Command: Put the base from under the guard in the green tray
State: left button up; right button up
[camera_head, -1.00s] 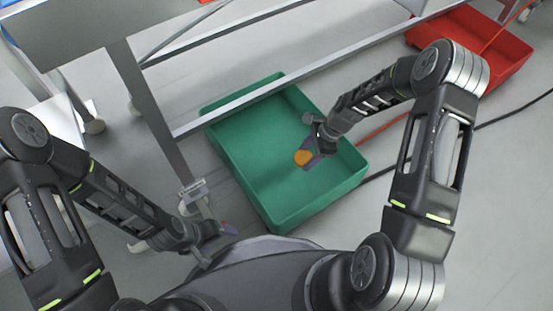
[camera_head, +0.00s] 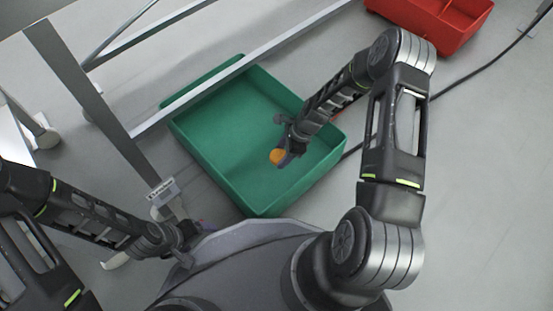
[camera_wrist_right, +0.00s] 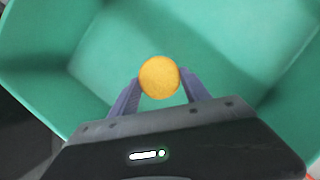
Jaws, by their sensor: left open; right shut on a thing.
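The green tray (camera_head: 215,165) sits on the floor in the middle of the head view, and its walls also show in the right wrist view (camera_wrist_right: 60,100). My right gripper (camera_head: 283,158) is shut on a round orange-yellow base (camera_head: 276,157) and holds it over the tray, within its walls. The base (camera_wrist_right: 160,77) is between the two fingers in the right wrist view. I cannot tell how high above the tray floor it is. My left gripper (camera_head: 190,232) is low at the left, outside the tray, partly hidden by my own body. The guard cannot be made out.
A metal table frame (camera_head: 90,95) stands at the left, and its bar (camera_head: 245,62) crosses above the tray's far edge. A red bin (camera_head: 435,22) is at the top right. A dark cable (camera_head: 480,68) runs over the floor.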

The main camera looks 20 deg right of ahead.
jog(key=shift+f, duration=0.4)
jog(key=shift+r, duration=0.1)
notch_tip(320, 180, down, 5)
jog(key=b, duration=0.2)
jog(key=shift+r+b, duration=0.2)
jog(key=shift+b, duration=0.1)
jog(key=shift+f, duration=0.25)
jog(key=shift+f, duration=0.35)
